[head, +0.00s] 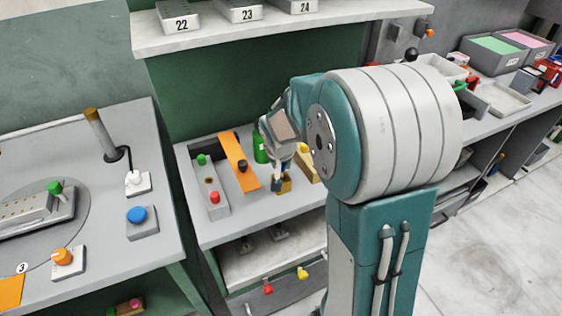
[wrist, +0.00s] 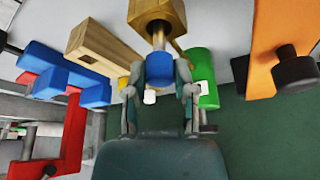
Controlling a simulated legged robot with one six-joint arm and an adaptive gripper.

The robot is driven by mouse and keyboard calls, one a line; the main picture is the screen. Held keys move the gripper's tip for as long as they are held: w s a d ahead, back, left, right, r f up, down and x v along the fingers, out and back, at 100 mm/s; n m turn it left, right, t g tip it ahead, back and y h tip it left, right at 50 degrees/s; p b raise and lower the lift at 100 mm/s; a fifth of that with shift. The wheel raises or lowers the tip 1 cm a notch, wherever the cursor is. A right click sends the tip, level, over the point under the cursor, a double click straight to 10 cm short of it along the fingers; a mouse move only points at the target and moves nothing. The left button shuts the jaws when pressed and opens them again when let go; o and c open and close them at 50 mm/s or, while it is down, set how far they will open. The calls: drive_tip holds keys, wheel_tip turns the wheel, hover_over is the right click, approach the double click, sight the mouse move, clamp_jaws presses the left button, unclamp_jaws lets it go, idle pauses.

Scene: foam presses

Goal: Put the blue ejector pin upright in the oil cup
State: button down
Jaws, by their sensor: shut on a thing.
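The blue ejector pin (wrist: 160,68) has a blue head and a pale metal shaft. My gripper (wrist: 160,82) is shut on its blue head. In the head view my gripper (head: 277,168) points down over the bench. The brass oil cup (wrist: 152,10) is at the top of the wrist view, and the shaft reaches its dark round mouth. I cannot tell how deep the shaft sits in it. In the head view the cup (head: 286,186) stands on the bench right at the gripper's end, partly hidden by it.
A green cylinder (wrist: 203,78) stands close beside my gripper. An orange plate (head: 238,160) with a black knob and a grey block (head: 208,185) with green and red knobs lie to the left. A wooden block (wrist: 95,48) is near the cup. A shelf (head: 280,30) hangs above the bench.

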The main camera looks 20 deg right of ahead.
drive_tip(key=shift+f, duration=1.25)
drive_tip(key=shift+c, duration=1.8)
unclamp_jaws()
drive_tip(key=v, duration=1.2)
drive_tip(key=shift+f, duration=0.1)
